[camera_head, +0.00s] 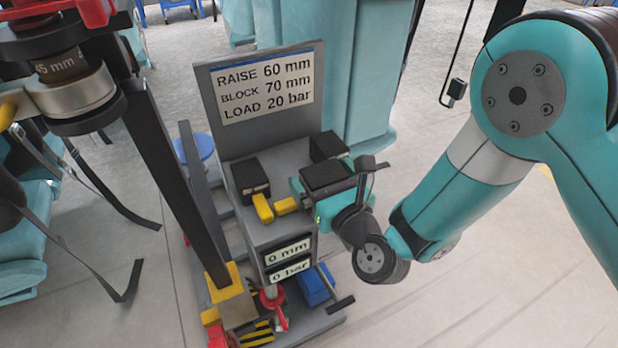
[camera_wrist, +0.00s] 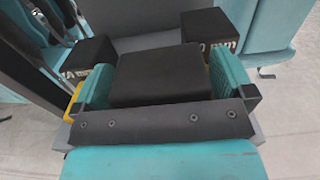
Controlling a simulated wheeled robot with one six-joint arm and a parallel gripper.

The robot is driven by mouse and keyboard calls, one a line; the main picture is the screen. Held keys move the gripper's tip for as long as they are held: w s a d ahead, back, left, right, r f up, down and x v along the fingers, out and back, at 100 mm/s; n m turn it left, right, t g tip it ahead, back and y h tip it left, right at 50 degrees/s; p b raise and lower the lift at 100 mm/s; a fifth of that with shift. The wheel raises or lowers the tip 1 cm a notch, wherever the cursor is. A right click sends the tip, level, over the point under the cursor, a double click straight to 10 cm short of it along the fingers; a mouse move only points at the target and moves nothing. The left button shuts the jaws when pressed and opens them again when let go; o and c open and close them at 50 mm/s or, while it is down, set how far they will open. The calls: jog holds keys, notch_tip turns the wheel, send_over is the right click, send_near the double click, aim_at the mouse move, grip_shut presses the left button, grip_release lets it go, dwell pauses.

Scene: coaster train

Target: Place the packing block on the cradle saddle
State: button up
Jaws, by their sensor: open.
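Three black blocks stand on the grey stand's shelf. The left block (camera_head: 250,178) and the back right block (camera_head: 327,147) have white lettering, too small to read. They also show in the wrist view as the left block (camera_wrist: 90,52) and the right block (camera_wrist: 208,28). My teal gripper (camera_head: 322,186) is open, and its jaws (camera_wrist: 162,88) appear to stand on either side of the middle black block (camera_wrist: 160,72). I cannot tell whether they touch it. I cannot identify the cradle saddle surely; a grey-topped yellow fixture (camera_head: 235,308) stands low at the dark post's foot.
The stand's sign (camera_head: 268,88) reads raise 60 mm, block 70 mm, load 20 bar. Displays (camera_head: 288,252) read 0 mm and 0 bar. Yellow pieces (camera_head: 275,207) lie left of my gripper. A dark post (camera_head: 170,165) and hanging straps (camera_head: 110,200) are at left. Floor at right is open.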

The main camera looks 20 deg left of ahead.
jog(key=shift+w, duration=0.1)
jog(key=c, duration=1.4)
notch_tip(320, 180, up, 20)
jog(key=p, duration=1.7)
jog(key=shift+p, duration=0.35)
jog(key=shift+c, duration=0.2)
